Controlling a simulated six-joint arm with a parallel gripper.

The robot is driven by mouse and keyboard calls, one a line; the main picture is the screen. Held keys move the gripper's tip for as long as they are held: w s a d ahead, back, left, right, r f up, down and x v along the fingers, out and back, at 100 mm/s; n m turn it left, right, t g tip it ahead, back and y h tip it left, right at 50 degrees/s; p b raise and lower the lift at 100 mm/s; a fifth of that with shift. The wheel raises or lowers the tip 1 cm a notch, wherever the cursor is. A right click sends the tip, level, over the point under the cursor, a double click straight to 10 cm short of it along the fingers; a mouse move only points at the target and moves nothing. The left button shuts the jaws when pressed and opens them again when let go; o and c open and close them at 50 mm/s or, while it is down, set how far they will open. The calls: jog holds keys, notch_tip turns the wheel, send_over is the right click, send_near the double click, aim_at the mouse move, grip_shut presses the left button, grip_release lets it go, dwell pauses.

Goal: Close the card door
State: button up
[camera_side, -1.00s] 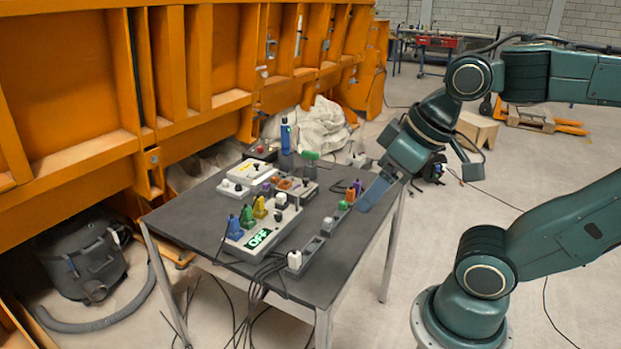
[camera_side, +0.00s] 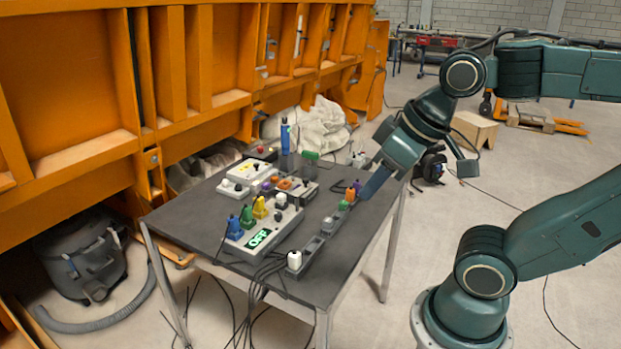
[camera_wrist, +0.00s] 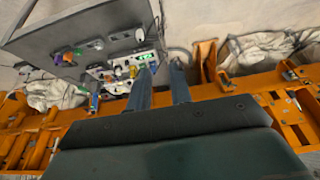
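The panel with the green lit display (camera_side: 258,238) stands at the front of the table, left of my gripper. It also shows in the wrist view (camera_wrist: 145,57), just beyond the fingers. I cannot make out the card door in either view.
The table (camera_side: 190,222) also holds white boxes (camera_side: 250,171), a blue upright item (camera_side: 285,138) and a green-topped item (camera_side: 311,155). Cables (camera_side: 262,275) hang off the front edge. An orange steel frame (camera_side: 75,85) stands behind. Bare table lies at the front left.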

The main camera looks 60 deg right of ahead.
jog(key=w+d, duration=0.2)
jog(key=w, duration=0.1)
jog(key=w+d+m, duration=0.1)
jog(key=w, duration=0.3)
jog(key=w+d+r+m, duration=0.1)
jog(key=w+d, duration=0.1)
jog(key=w, duration=0.2)
jog(key=shift+d, duration=0.35)
grip_shut()
jog(key=w+d+f+m, duration=0.2)
jog(key=w+d+f, duration=0.3)
jog(key=d, duration=0.5)
jog(key=w+d+f+m, duration=0.3)
jog(key=w+d, duration=0.3)
jog(key=d, duration=0.4)
jog(key=d+f+m+t, duration=0.1)
jog(key=d+f+m, duration=0.1)
jog(key=d+f, duration=0.6)
jog(key=d, duration=0.4)
jog(key=shift+s+d+f, duration=0.3)
jog(key=shift+s+d, duration=0.05)
jog(key=shift+s, duration=0.05)
